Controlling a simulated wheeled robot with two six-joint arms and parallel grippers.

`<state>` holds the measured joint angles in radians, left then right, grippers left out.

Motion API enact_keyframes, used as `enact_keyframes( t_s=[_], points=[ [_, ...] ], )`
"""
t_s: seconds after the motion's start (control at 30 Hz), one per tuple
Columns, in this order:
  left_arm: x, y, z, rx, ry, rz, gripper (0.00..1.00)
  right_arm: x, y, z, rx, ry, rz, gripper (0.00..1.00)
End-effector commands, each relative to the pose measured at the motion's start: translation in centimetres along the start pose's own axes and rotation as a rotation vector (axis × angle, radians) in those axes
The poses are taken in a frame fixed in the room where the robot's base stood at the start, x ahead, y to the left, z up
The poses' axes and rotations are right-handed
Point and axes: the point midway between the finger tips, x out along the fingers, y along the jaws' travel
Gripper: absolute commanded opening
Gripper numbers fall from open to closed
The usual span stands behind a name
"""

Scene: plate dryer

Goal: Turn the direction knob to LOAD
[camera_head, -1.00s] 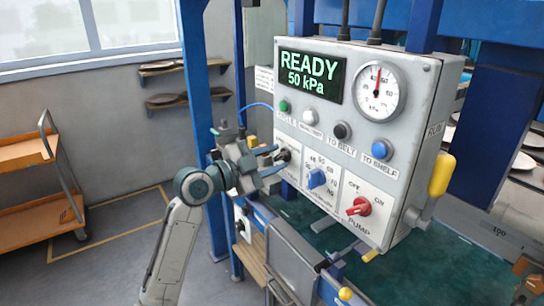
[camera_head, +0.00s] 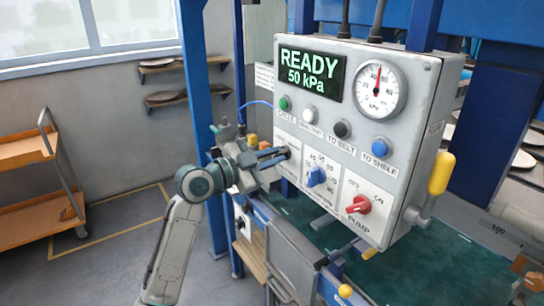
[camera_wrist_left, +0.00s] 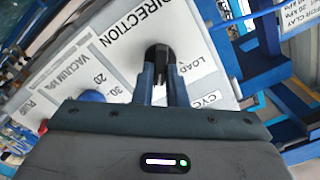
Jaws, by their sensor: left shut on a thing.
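The direction knob is black and sits on the left side of the grey control box (camera_head: 430,90). In the left wrist view the knob (camera_wrist_left: 160,57) is between my two blue-grey fingertips, beside the LOAD label (camera_wrist_left: 200,62) and below the word DIRECTION. My left gripper (camera_head: 282,154) is shut on it; it also shows in the left wrist view (camera_wrist_left: 160,72). The fingers hide part of the knob, and I cannot tell which label it points to. My right gripper is not in view.
A blue vacuum knob (camera_head: 316,176) and a red pump knob (camera_head: 359,205) are right of my left gripper. Several push buttons, a READY 50 kPa display (camera_head: 309,76) and a gauge (camera_head: 381,90) are above. A blue post (camera_head: 195,80) stands close behind my left arm.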

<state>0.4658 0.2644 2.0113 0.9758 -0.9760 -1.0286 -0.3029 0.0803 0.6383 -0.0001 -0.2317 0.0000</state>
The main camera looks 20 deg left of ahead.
Motion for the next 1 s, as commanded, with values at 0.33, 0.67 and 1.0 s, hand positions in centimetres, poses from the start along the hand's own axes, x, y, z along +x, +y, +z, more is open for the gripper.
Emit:
enact_keyframes(
  t_s=[0.33, 0.67, 1.0],
  points=[
    [0.0, -0.2, -0.1, -0.301, 0.000, 0.001, 0.00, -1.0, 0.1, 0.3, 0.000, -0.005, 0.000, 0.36],
    [0.0, -0.4, 0.0, -0.616, -0.002, 0.001, 0.00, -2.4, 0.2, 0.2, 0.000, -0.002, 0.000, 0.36],
    [0.0, -0.6, 0.0, -0.940, -0.002, 0.001, 0.00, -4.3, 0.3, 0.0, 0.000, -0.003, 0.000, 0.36]
  ],
)
